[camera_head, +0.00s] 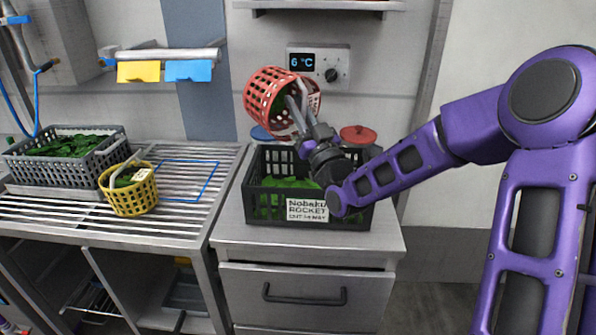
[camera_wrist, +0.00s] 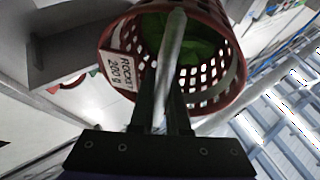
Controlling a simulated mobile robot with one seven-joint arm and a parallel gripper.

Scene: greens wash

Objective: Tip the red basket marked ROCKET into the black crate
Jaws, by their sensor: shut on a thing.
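The red basket (camera_head: 262,92) hangs in the air above the black crate (camera_head: 258,207), tilted on its side with its open end toward the right and my gripper. Its white label reads ROCKET 260 g in the wrist view (camera_wrist: 119,73). Green leaves (camera_wrist: 196,40) are still inside it. My gripper (camera_head: 301,118) is shut on the basket's pale handle (camera_wrist: 171,60), which runs between the fingers. The crate stands on the counter, with green leaves (camera_head: 284,184) in it and a label that reads ROCKET, CUT 14 MAY. My arm hides its right part.
A yellow basket (camera_head: 131,198) and a grey crate (camera_head: 102,150) of greens stand on the slatted rack at left. A red lid (camera_head: 358,134) and a blue lid (camera_head: 262,133) lie behind the black crate. A 6 °C wall panel (camera_head: 340,62) is behind the basket.

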